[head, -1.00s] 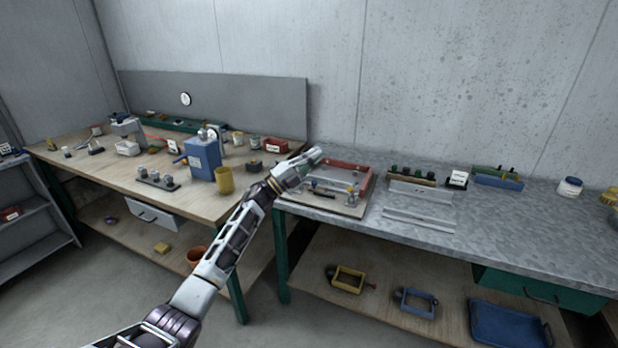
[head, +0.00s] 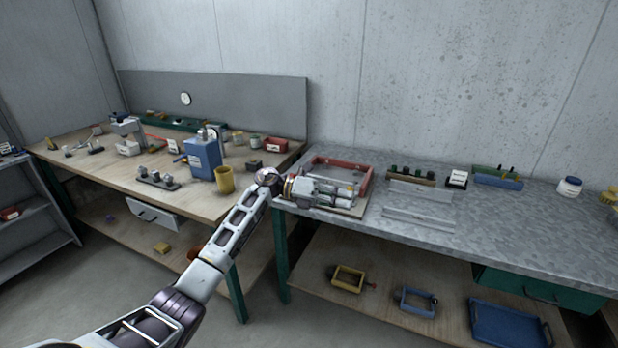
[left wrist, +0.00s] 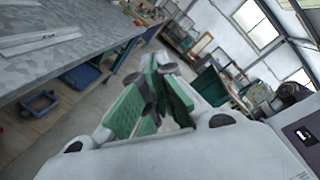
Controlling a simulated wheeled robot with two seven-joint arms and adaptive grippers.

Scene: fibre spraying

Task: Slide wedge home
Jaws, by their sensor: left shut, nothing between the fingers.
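A fixture with a red frame (head: 350,165) stands on a board at the left end of the grey metal bench. My left gripper (head: 352,195) is over the front of this fixture, pointing right, and hides much of it. Whether it touches the fixture cannot be told. The wedge cannot be made out; it may be behind my gripper. In the left wrist view the green-padded fingers of my left gripper (left wrist: 160,75) are shut with nothing between them. My right gripper is not in view.
Metal strips (head: 418,212) lie on the grey bench (head: 500,227) right of the fixture. A rack with dark knobs (head: 412,175), a small labelled block (head: 457,179) and a blue tray (head: 497,180) stand behind. A wooden bench (head: 110,172) with a blue device (head: 203,160) is at left.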

